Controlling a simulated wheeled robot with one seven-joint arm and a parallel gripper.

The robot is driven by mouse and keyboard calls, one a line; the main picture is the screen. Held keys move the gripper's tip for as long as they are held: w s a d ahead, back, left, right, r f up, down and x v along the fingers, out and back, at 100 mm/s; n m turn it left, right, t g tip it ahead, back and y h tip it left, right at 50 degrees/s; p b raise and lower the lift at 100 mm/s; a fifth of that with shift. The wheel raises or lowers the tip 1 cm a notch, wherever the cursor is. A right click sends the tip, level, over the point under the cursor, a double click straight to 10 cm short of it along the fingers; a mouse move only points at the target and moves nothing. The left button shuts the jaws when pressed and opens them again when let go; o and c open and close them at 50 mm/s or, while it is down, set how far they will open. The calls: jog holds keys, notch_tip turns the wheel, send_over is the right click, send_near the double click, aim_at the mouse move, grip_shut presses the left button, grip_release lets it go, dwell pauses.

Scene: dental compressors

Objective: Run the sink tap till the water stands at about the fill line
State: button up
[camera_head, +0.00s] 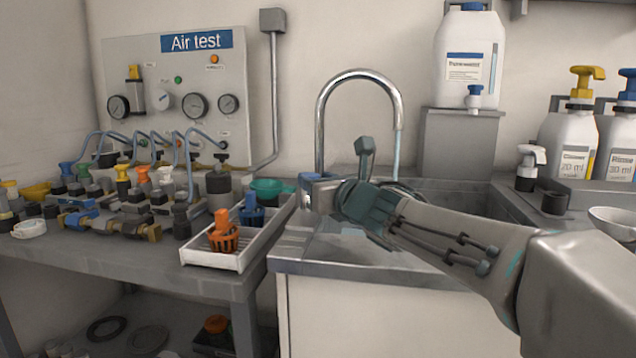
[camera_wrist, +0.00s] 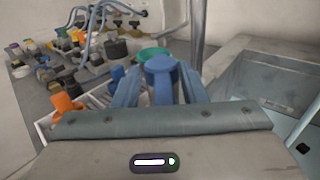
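The chrome sink tap (camera_head: 360,76) arches over the sink (camera_head: 459,193) at the back of the counter. A thin pale-blue stream of water (camera_head: 396,156) falls from its spout. My gripper (camera_head: 308,188) is low at the left of the tap's base. In the wrist view its blue fingers (camera_wrist: 158,84) stand close on both sides of a round blue tap handle (camera_wrist: 160,64) and appear shut on it. The tap's post (camera_wrist: 198,34) rises just behind. My arm hides much of the sink in the head view; I cannot make out the water level or a fill line.
A white tray (camera_head: 214,258) with orange and blue pieces is left of the sink. An air test panel (camera_head: 180,90) stands behind crowded fittings. A large white container (camera_head: 468,60) stands on a grey block behind the sink. Pump bottles (camera_head: 568,142) and a bowl (camera_head: 614,222) are at right.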

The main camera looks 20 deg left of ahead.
jog(key=shift+d, duration=0.15)
jog(key=p+v, duration=0.2)
jog(key=v, duration=1.1)
jog(key=shift+s+d, duration=0.2)
jog(key=shift+s, duration=0.1)
jog(key=shift+c, duration=0.4)
